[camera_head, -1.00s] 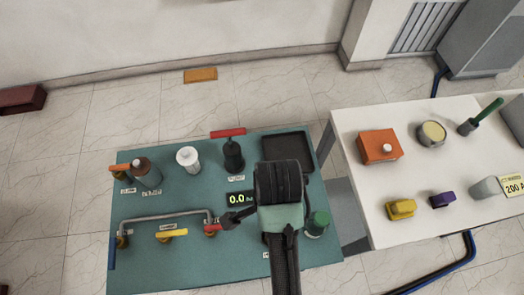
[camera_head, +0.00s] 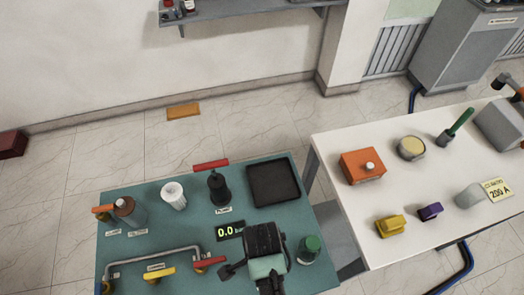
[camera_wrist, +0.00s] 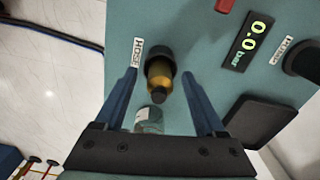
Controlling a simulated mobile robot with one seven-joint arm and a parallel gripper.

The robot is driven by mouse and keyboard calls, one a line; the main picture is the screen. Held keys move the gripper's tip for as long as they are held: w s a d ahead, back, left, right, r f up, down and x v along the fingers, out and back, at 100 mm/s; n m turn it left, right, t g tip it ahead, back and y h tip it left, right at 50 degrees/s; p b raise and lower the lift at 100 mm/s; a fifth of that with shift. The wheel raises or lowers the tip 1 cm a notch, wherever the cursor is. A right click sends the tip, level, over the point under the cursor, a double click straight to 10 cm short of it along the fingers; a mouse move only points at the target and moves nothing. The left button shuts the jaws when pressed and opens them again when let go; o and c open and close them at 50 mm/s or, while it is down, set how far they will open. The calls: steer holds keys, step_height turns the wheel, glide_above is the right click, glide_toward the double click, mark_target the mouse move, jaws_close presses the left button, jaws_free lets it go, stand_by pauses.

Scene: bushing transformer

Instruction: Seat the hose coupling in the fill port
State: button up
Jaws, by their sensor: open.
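In the wrist view, a brass cylinder (camera_wrist: 160,78) with a dark collar and dark end stands on the teal bench top beside a label that seems to read HOSE. It looks like the hose coupling. My gripper (camera_wrist: 163,78) is open, with its blue fingers apart on either side of the brass piece; contact is not visible. In the head view my wrist hides this spot. I cannot identify the fill port in either view.
A glass bottle (camera_wrist: 148,118) is close below the brass piece. The teal bench (camera_head: 135,235) also holds a pressure display (camera_head: 229,231), a black pump (camera_head: 218,187), a dark tray (camera_head: 273,182), a green-capped jar (camera_head: 309,247) and a pipe with valves. A white table (camera_head: 350,215) stands right.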

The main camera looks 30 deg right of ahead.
steer(key=shift+f, duration=0.4)
jaws_close()
